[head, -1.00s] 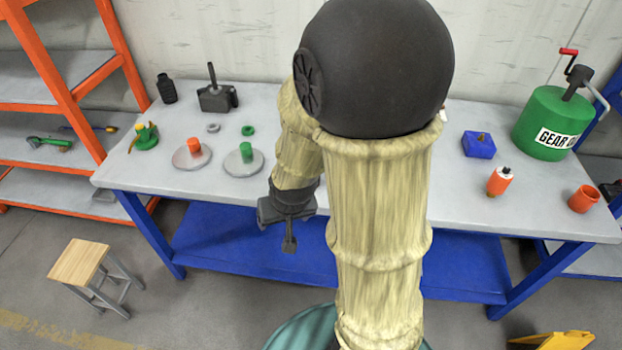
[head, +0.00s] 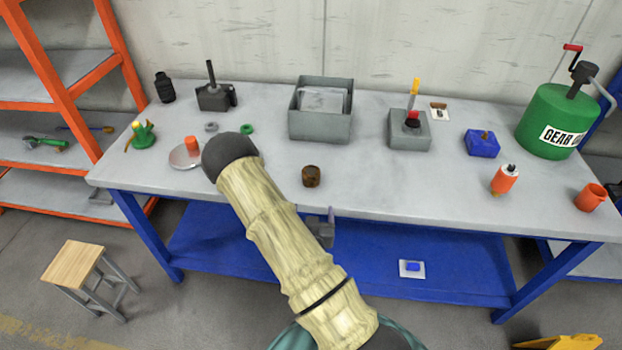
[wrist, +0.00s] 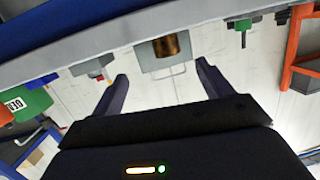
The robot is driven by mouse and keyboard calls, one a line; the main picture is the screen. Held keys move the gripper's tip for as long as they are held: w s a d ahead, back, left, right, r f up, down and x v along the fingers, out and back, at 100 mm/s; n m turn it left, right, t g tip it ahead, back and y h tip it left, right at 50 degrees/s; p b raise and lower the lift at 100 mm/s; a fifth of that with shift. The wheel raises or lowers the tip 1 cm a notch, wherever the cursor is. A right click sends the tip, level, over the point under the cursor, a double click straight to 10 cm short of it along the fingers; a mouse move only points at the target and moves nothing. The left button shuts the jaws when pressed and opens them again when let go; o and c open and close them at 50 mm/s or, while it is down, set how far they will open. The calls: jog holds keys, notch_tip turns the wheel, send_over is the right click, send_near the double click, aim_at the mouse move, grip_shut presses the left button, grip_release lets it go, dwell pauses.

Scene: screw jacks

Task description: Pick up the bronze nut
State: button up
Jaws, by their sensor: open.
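The bronze nut (head: 311,177) is a small brown cylinder standing on the grey bench top near its front edge, left of centre. It also shows in the wrist view (wrist: 171,45), where the picture is upside down, at the upper middle. My gripper (wrist: 163,74) is open and empty, its two fingers spread wide and pointing towards the nut's side. The nut lies beyond the fingertips, roughly in line with the gap. In the head view only part of my gripper (head: 328,226) shows, just in front of the bench edge, partly hidden by my arm.
The bench around the nut is clear.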

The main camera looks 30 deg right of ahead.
jog(key=shift+s+a+n+t+y, duration=0.3)
jog(key=shift+s+a+n+t, duration=0.15)
jog(key=shift+n+t, duration=0.45)
jog(key=shift+d, duration=0.1)
jog(key=b, duration=0.9)
send_near(311, 174)
jog(key=x, duration=0.3)
jog(key=f+x, duration=0.1)
jog(key=x, duration=0.1)
jog(key=shift+w, duration=0.45)
jog(key=shift+w+f, duration=0.1)
jog(key=shift+w, duration=0.1)
jog(key=shift+d+p+x, duration=0.25)
jog(key=shift+p+x, duration=0.25)
jog(key=shift+x, duration=2.05)
